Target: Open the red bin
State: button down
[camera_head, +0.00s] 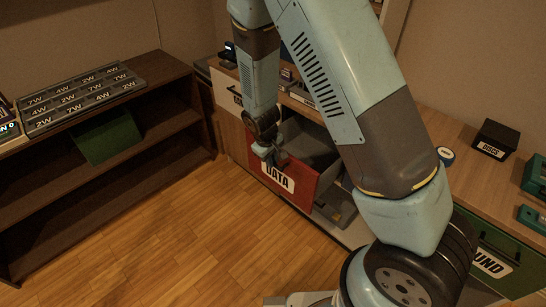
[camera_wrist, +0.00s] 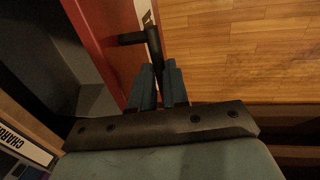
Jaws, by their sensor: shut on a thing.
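The red bin (camera_head: 301,172) with a white DATA label stands pulled out from the cabinet, and its grey inside shows from above. In the wrist view its red front (camera_wrist: 104,45) runs along the upper left, with the dark inside to its left. My gripper (camera_head: 271,156) is at the top of the red front, just above the label. In the wrist view my gripper (camera_wrist: 161,68) has its two fingers close together on the black handle (camera_wrist: 140,38). The part of the handle between the fingers is partly hidden.
A dark wooden shelf (camera_head: 120,165) stands at left, with clear wooden floor (camera_head: 190,235) before it. A green GROUND bin (camera_head: 515,272) is at right, partly behind my arm. A black DISCS box (camera_head: 495,138) and green cases lie on the counter.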

jog(key=shift+s+a+f, duration=0.1)
jog(key=shift+s+a, duration=0.2)
jog(key=shift+s, duration=0.4)
jog(key=c, duration=1.1)
grip_release()
jog(key=shift+w+a, duration=0.1)
jog(key=shift+w, duration=0.05)
jog(key=shift+r, duration=0.2)
jog(key=r, duration=0.4)
jog(key=s+a+r, duration=0.1)
jog(key=r, duration=0.3)
jog(key=a+r, duration=0.1)
jog(key=r, duration=0.4)
jog(key=shift+s+r, duration=0.1)
jog(key=shift+s, duration=0.3)
